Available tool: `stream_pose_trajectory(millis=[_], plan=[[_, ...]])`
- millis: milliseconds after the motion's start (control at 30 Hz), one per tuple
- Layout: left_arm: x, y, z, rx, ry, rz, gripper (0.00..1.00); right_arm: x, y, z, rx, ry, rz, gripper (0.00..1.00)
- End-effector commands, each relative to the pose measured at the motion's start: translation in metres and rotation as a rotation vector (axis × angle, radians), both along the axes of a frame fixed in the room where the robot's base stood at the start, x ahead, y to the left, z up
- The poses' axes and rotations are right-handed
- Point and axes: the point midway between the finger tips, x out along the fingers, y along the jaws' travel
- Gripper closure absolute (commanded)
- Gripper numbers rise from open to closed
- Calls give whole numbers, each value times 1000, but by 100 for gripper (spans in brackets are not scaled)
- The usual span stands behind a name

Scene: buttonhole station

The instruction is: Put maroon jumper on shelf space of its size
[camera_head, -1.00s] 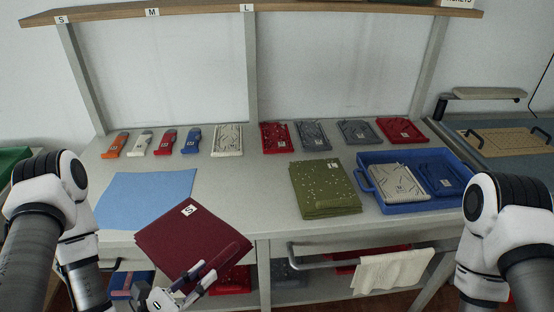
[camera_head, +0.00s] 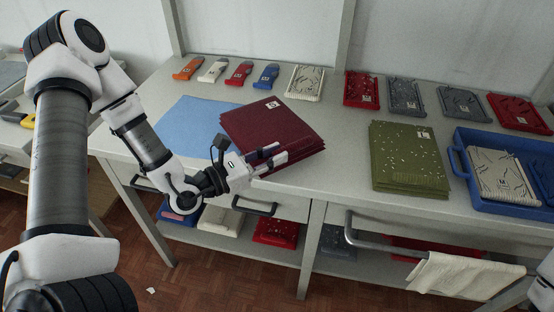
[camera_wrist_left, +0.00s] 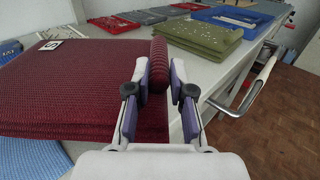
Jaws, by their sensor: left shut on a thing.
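The maroon jumper (camera_head: 272,127) is a folded knit square with a white size tag near its far edge. The tag (camera_wrist_left: 51,45) seems to read S in the left wrist view. The shelf with S, M and L labels is out of view now. My right gripper is not in view.
A folded olive jumper (camera_head: 409,157) lies to the right, then a blue tray (camera_head: 462,165) with folded items. A row of small tools and folded packs lines the table's back. Below, a rail holds a cream towel (camera_head: 462,276). Bare table separates maroon and olive jumpers.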

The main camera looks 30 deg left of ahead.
Motion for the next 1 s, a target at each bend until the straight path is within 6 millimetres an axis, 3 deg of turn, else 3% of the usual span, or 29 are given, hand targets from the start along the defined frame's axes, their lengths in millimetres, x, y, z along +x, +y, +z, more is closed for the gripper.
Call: stream_pose_trajectory(millis=[100, 267, 500, 867, 900, 967, 1000], plan=[[29, 12, 4, 6, -3, -1, 100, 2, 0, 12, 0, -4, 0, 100], [51, 22, -2, 3, -1, -1, 100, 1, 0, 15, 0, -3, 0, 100], [53, 22, -36, 1, 2, -2, 100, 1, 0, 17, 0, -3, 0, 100], [53, 22, -42, 0, -1, -1, 100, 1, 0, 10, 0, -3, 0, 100], [52, 22, -42, 0, 0, -1, 75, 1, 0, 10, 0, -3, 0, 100], [52, 22, -41, 0, 1, -1, 53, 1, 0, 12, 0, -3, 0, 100], [52, 22, -41, 0, 1, -1, 53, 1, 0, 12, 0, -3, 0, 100]])
